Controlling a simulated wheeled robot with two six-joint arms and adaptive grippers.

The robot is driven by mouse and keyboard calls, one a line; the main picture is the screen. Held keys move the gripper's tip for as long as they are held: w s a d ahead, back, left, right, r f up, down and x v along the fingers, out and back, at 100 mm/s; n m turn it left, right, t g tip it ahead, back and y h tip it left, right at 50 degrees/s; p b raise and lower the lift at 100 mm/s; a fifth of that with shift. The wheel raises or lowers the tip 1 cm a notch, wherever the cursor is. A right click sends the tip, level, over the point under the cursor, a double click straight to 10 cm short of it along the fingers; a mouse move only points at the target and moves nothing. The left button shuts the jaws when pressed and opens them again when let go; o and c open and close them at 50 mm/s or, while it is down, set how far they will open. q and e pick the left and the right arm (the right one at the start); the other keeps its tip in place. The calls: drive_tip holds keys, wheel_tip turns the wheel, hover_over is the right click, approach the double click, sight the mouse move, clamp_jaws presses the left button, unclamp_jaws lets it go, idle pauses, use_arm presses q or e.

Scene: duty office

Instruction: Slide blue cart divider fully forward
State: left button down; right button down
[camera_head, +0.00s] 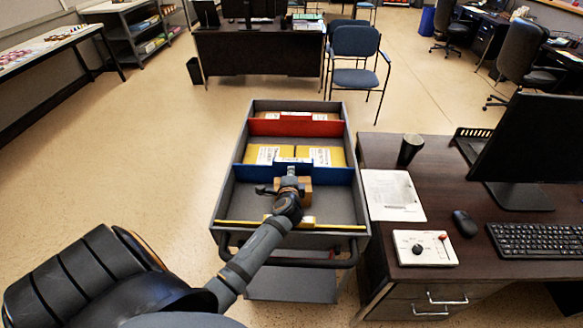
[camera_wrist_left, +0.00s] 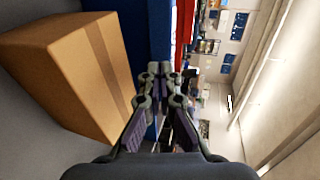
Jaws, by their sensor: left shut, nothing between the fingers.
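The blue divider (camera_head: 335,174) stands across the grey cart (camera_head: 218,205) near its middle. It also shows in the wrist view (camera_wrist_left: 160,30) as a blue band beyond the fingers. My left gripper (camera_head: 290,178) is shut and empty at the near side of the blue divider, close to its raised middle part. The fingertips (camera_wrist_left: 160,70) meet in front of the blue face; I cannot tell whether they touch it. My forearm and wrist hide part of the near compartment. My right gripper is not in view.
A brown box (camera_head: 306,190) lies beside my gripper, near side of the blue divider; it looms in the wrist view (camera_wrist_left: 75,75). Yellow-topped boxes (camera_head: 320,155) fill the space up to the red divider (camera_head: 295,127). A desk (camera_head: 385,240) stands close at right.

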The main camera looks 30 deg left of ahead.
use_arm(q)
drive_tip(key=shift+w+a, duration=0.5)
drive_tip(key=shift+w, duration=0.3)
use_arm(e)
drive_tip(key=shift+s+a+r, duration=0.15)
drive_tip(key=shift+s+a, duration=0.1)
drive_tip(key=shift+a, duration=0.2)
use_arm(q)
drive_tip(key=w+a+b, duration=0.1)
drive_tip(key=w+a, duration=0.2)
drive_tip(key=w, duration=0.2)
drive_tip(key=shift+w+a, duration=0.15)
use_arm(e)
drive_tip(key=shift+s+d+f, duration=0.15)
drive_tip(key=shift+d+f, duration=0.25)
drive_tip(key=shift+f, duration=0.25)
